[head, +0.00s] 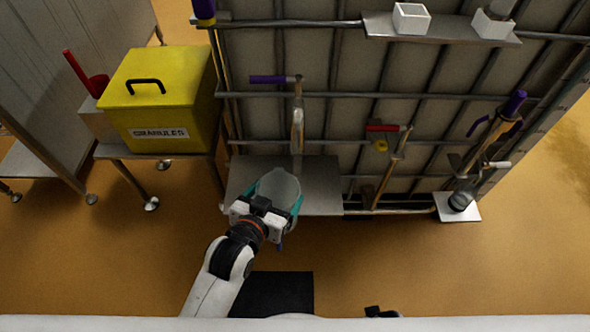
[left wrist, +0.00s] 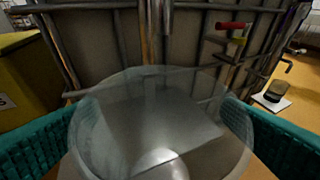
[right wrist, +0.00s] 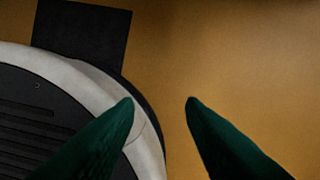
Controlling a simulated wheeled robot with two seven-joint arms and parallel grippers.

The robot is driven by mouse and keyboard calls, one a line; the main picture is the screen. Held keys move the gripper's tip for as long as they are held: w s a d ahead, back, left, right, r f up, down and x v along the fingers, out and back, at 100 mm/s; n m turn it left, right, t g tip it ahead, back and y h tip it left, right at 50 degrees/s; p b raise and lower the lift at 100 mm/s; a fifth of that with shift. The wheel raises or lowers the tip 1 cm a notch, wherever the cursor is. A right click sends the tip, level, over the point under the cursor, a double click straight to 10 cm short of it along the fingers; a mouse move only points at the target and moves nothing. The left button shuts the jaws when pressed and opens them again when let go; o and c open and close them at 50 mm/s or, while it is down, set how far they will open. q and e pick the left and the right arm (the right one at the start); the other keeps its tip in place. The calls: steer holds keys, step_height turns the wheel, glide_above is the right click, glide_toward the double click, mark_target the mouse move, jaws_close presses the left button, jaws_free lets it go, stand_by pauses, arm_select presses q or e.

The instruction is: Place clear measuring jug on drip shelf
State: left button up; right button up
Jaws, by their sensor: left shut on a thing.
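The clear measuring jug (head: 279,184) is see-through and empty-looking, at the front edge of a grey metal shelf below a purple-handled tap, which I take as the drip shelf (head: 322,190). My left gripper (head: 268,208) is shut on the jug, with teal fingers on both its sides. In the left wrist view the jug (left wrist: 160,120) fills the middle and the grey shelf shows through it. Whether its base touches the shelf is hidden. My right gripper (right wrist: 160,103) is open and empty, with dark green fingers apart above the floor.
A yellow box labelled GRANULES (head: 160,95) stands on a side table at left. The purple-handled tap (head: 270,79) and its pipe rise behind the jug. A red-handled valve (head: 383,128) is to the right. A small plate (head: 457,212) at right holds a dark jar.

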arm_select(q)
steer(key=r+b+x, duration=0.1)
steer(key=b+x, duration=0.1)
steer(key=x, duration=0.9)
steer(key=shift+w+d+f, duration=0.15)
steer(key=shift+w+d, duration=0.1)
steer(key=shift+w, duration=0.15)
arm_select(e)
steer(key=w+r, duration=0.4)
steer(key=r, duration=0.3)
steer(key=shift+w+a+r+t, duration=0.25)
steer(key=shift+a+t, duration=0.05)
arm_select(q)
steer(key=shift+f, duration=0.15)
steer(key=o, duration=1.1)
